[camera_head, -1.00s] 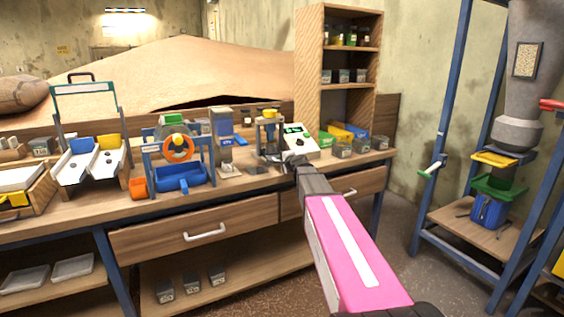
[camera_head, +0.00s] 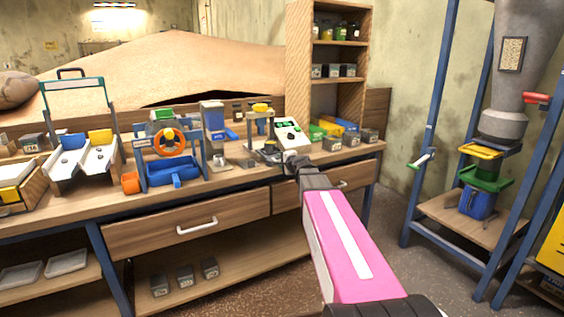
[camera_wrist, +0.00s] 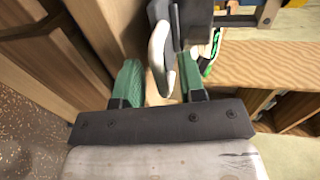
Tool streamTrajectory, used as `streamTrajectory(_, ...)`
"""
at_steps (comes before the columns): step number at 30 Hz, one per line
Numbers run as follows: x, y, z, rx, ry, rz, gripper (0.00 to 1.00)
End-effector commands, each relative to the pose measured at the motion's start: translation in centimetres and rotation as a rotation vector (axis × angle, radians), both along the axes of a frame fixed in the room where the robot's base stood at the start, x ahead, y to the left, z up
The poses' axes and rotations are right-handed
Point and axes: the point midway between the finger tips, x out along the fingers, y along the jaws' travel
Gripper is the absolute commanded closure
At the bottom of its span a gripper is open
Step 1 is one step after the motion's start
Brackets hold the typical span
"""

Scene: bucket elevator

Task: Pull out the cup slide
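My gripper (camera_wrist: 158,88) is at the bench's front edge, and its green fingers are apart. In the wrist view a pale, curved handle-like piece (camera_wrist: 160,58) on a dark block (camera_wrist: 185,22) reaches between the fingertips; I see no firm contact on both sides. Which part is the cup slide I cannot tell for sure. In the head view a small stand with a yellow top (camera_head: 261,108) is just beyond my gripper (camera_head: 290,160). My wrist hides part of the stand's front.
A white device with a green display (camera_head: 291,133) stands right of the stand. Colored bins (camera_head: 335,126) lie farther right, below a wooden shelf (camera_head: 298,70). A drawer (camera_head: 237,211) is under the wooden bench top. The blue-framed hopper tower (camera_head: 432,130) stands at the right.

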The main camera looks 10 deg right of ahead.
Motion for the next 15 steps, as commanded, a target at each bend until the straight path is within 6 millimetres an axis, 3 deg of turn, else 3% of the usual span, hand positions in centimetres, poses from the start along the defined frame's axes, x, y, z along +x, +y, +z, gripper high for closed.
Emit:
streamTrajectory(8, -0.3, -0.1, 0.1, 0.001, -0.001, 0.000, 0.63)
streamTrajectory(15, -2.5, -0.7, 0.6, 0.001, -0.001, -0.001, 0.63)
